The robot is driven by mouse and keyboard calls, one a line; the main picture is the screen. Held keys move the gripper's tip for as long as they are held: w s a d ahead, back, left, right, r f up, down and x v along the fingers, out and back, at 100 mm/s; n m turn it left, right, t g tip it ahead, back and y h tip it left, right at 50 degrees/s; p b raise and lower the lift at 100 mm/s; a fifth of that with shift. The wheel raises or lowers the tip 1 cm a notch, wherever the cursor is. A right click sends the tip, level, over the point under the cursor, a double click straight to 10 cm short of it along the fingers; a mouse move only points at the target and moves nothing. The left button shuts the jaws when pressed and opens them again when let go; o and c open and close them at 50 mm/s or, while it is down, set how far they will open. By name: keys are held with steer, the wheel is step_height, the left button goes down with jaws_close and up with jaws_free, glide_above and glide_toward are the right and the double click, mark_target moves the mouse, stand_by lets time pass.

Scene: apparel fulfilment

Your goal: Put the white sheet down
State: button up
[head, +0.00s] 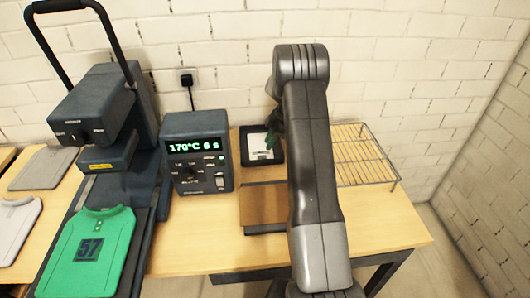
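A white sheet (259,148) shows in the head view, inside the outline of a black tray (246,160) behind the middle of the table. Some small dark marks show on it. My gripper (270,140) is at the sheet's right side, mostly hidden behind my own arm. Its dark fingertips overlap the sheet in the picture. I cannot tell whether they grip it, or whether the sheet rests in the tray or is just above it. A green shirt marked 57 (110,230) lies flat on the lower plate of the heat press (105,110) at left.
A control box (197,150) reading 170°C stands between press and tray. A brown panel with a dark edge (262,205) lies in front of the tray. A wire rack (362,155) is at right. Grey garments (45,165) lie far left. The table's front right is clear.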

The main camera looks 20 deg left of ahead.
steer(key=v, duration=0.5)
steer(key=shift+d+r+b, duration=0.1)
steer(key=shift+r+b, duration=0.2)
steer(key=shift+b, duration=0.05)
stand_by(0.3)
